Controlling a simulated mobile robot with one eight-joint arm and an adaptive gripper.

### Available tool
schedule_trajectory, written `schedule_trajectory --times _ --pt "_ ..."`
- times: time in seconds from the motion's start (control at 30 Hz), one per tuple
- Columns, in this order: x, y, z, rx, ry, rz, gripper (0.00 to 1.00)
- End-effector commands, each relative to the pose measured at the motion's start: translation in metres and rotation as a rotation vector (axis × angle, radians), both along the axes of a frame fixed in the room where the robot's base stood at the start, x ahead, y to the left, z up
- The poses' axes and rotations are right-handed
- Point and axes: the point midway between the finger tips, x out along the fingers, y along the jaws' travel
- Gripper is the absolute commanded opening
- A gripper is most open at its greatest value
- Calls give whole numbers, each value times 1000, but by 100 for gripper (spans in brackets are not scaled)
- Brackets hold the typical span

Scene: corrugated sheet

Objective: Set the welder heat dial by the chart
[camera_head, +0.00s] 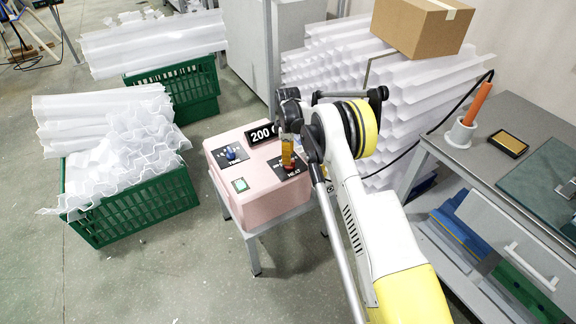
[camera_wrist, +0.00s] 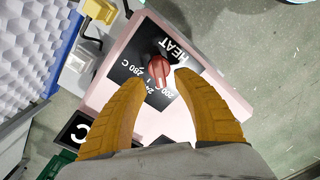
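The pink welder (camera_head: 262,203) stands on a small grey stand, with a black display (camera_head: 262,134) reading 200. Its red heat dial (camera_head: 290,166) is on a black plate marked HEAT, partly behind my gripper. In the wrist view the dial (camera_wrist: 160,72) shows between my fingertips, with a 280 C mark and a partly covered 200 C mark; its exact setting is hard to read. My gripper (camera_wrist: 160,80) is open, its yellow fingers apart on both sides of the dial, and I cannot tell if either touches. A blue timer knob (camera_head: 231,154) is at left. I make out no chart.
Green crates (camera_head: 135,212) of white corrugated sheets stand left, and a tall stack (camera_head: 415,100) with a cardboard box (camera_head: 424,25) stands behind. A grey workbench (camera_head: 505,168) at right holds an orange-handled tool (camera_head: 477,104). Floor is free in front of the welder.

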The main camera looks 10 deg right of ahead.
Motion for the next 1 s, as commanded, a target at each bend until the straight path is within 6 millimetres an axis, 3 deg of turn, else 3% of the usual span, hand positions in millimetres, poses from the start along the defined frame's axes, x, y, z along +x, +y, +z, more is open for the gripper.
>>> schedule_trajectory --times 0.03,0.2,0.57,0.7,1.0 --pt "0 0 -12 0 0 0 36" --pt "0 0 -30 0 0 0 36" --pt "0 0 -33 0 0 -1 36" --pt "0 0 -33 0 0 -1 0" --pt "0 0 -33 0 0 -13 0"
